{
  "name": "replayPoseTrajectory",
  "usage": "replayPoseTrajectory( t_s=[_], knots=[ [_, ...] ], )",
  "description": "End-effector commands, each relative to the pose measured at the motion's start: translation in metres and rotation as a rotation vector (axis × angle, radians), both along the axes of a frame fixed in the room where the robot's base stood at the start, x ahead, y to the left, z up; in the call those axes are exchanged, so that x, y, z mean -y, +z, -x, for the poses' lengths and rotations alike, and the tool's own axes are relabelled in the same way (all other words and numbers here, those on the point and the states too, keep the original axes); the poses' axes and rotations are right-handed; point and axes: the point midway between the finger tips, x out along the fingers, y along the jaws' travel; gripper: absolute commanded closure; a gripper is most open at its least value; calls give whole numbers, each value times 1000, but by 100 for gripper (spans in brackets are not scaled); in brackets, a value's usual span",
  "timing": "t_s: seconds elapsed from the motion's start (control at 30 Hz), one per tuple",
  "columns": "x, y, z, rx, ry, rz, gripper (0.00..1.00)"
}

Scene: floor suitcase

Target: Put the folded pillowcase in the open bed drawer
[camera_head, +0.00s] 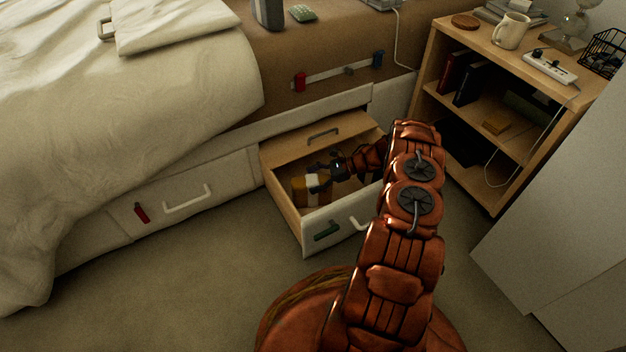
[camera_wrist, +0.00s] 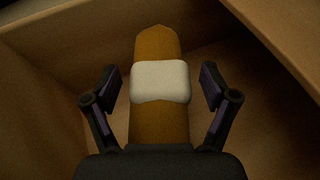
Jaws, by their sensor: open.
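The bed drawer (camera_head: 350,213) stands open under the bed, with pale front and wooden sides. A mustard-brown bundle with a white band (camera_head: 299,190), which looks like the folded pillowcase, lies inside it towards the left. My gripper (camera_head: 318,181) is down in the drawer at this bundle. In the wrist view the bundle (camera_wrist: 160,125) lies lengthwise between the two fingers of my gripper (camera_wrist: 161,86). The fingers are open, with a visible gap on each side of the white band. My gripper's palm hides the bundle's near end.
A wooden shelf unit (camera_head: 434,65) with a mug (camera_head: 511,31) on top stands right of the drawer. A pale panel (camera_head: 560,215) stands at the right. The bedding (camera_head: 120,120) hangs down at left. The carpet (camera_head: 190,270) before the drawer is clear.

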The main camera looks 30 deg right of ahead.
Motion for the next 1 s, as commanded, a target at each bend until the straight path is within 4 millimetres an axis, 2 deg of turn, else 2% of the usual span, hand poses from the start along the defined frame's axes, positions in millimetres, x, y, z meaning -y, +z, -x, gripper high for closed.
replayPoseTrajectory(
  t_s=[0.17,0.6,0.8,1.0],
  knots=[
    [12,9,5,2,-2,0,15],
    [78,39,40,0,-3,2,15],
    [93,47,48,3,0,1,15],
    [99,48,51,1,-1,1,15]
  ],
)
